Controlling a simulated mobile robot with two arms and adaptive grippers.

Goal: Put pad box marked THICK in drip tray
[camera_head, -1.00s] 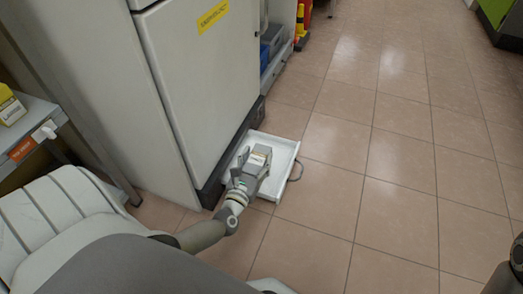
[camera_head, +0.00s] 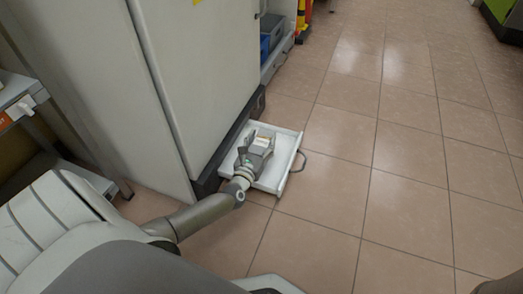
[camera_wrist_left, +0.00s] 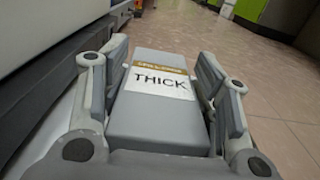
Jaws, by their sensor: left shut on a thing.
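The pad box (camera_wrist_left: 160,92) is grey with a tan band and a white label reading THICK in the left wrist view. My left gripper (camera_head: 257,141) is shut on it, with a finger along each side. In the head view a small part of the pad box (camera_head: 263,140) shows between the fingers. The drip tray (camera_head: 283,168) is a white, shallow, drawer-like tray low at the cabinet's foot, with a dark handle at its right. The gripper and box are over the tray; whether the box touches its floor I cannot tell. My right gripper is not in view.
A tall pale cabinet (camera_head: 200,80) stands right behind and left of the tray. A grey bench (camera_head: 15,90) is at the far left. Blue and grey bins (camera_head: 270,35) sit on a shelf beyond the cabinet. The tiled floor (camera_head: 390,150) to the right is clear.

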